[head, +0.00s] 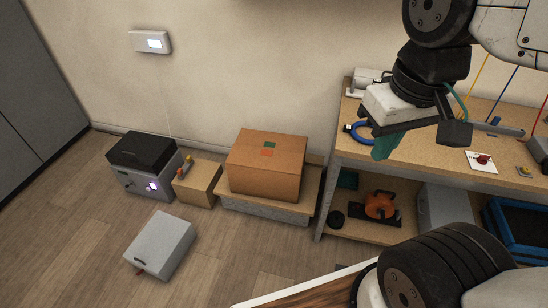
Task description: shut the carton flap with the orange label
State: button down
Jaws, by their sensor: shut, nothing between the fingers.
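The brown carton (262,184) sits on a low wood-topped platform against the wall, left of the workbench. A small orange label (267,153) and a green label (269,145) lie close together near the middle of its top. The top looks flat, with no flap visibly standing up; the seam between flaps is too small to make out. My gripper (381,153), with teal fingers, is shut and empty. In the picture it is right of the carton and apart from it, in front of the workbench's left end.
Left of the carton are a small wooden box (198,184) with knobs and a black-topped grey unit (147,181). A grey box (161,245) lies on the floor in front. The workbench (345,138) with a lower shelf stands right. Floor before the carton is clear.

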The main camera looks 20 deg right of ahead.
aim_at(280, 161)
jog(key=z, duration=0.3)
jog(key=i, duration=1.05)
jog(key=u, duration=0.35)
